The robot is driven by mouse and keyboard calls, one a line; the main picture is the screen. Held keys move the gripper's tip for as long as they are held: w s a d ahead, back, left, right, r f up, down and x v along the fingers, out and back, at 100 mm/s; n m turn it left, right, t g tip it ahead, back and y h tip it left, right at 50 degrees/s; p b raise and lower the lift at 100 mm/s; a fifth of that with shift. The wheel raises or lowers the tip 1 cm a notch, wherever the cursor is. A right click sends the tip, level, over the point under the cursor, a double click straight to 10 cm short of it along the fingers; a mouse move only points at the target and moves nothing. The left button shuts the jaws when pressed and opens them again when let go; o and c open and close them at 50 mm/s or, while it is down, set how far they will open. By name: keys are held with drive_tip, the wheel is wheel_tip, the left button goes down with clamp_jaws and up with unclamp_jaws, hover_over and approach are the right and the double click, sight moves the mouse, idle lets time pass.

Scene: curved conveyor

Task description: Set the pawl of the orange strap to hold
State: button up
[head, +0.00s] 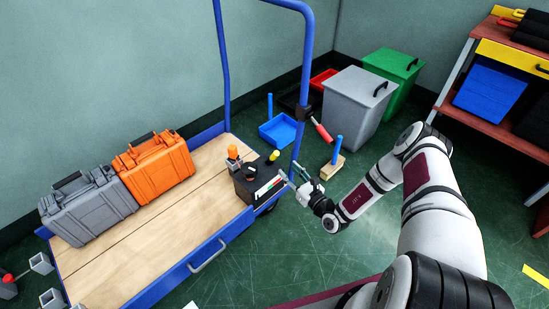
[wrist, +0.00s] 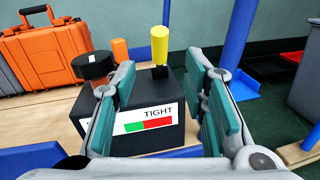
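A black box (head: 243,187) stands at the right end of the cart deck, with a white label reading TIGHT and a green and red band (wrist: 150,125). A yellow-tipped lever (wrist: 159,45) stands upright on its top; it also shows in the head view (head: 273,156). A black knob with orange below it (wrist: 93,65) is on the box's left side. I cannot make out a strap, or tell for certain which part is the pawl. My gripper (head: 291,178) is open and empty at the box's right front; in the wrist view its fingers (wrist: 161,75) frame the yellow lever from nearer the camera.
An orange case (head: 155,170) and a grey case (head: 90,208) stand on the wooden deck (head: 185,220). The cart's blue post (head: 300,135) rises close behind my gripper and carries a red handle (head: 322,131). A blue tray, wooden block and bins stand beyond.

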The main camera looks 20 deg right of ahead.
sight(274, 156)
drive_tip(key=b+x, duration=0.3)
drive_tip(key=x, duration=0.7)
clamp_jaws()
